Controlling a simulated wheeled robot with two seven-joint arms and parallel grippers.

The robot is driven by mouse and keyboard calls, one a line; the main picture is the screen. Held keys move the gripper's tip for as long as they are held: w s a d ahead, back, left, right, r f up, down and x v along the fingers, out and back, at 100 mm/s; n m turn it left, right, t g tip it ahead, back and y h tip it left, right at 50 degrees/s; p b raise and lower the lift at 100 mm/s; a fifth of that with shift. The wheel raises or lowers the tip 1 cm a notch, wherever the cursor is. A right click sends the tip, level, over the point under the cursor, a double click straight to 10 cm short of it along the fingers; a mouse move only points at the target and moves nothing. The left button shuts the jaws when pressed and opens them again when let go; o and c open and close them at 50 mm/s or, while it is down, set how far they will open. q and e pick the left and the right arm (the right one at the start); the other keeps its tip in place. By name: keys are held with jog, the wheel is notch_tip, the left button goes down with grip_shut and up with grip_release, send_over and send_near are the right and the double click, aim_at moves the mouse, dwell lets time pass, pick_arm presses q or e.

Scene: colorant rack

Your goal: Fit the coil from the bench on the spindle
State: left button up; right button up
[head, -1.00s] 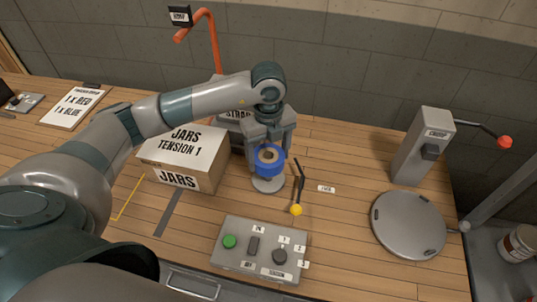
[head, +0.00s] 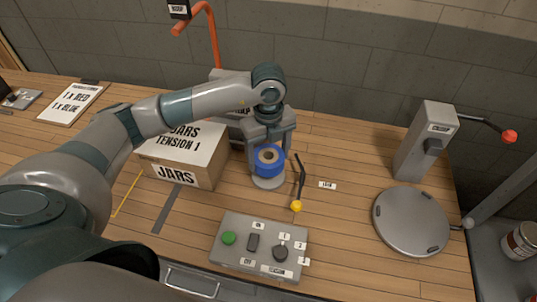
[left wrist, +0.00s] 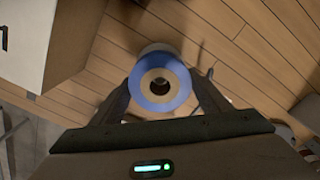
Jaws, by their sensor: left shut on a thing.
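The coil is a blue ring with a tan core and a dark centre hole (head: 269,158). My left gripper (head: 268,142) reaches down from above and is shut on the coil. In the left wrist view the coil (left wrist: 178,84) sits between the two fingers (left wrist: 160,95). A round pale grey base (head: 268,183) is directly below the coil, partly covered by it. The spindle itself is hidden by the coil and gripper, and I cannot tell whether the coil is around it. My right gripper is not in view.
A jars box (head: 185,155) stands close on the left. A black lever with a yellow knob (head: 297,206) is just right of the coil. A control panel (head: 258,250) lies in front. A round grey plate (head: 410,222) and a grey post (head: 425,145) are farther right.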

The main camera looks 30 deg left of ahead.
pick_arm(q)
jog(key=shift+f+b, duration=1.9)
jog(key=shift+f, duration=0.55)
jog(key=o, duration=1.3)
jog(key=shift+r, duration=0.1)
jog(key=shift+c, duration=0.2)
jog(key=shift+r, duration=0.1)
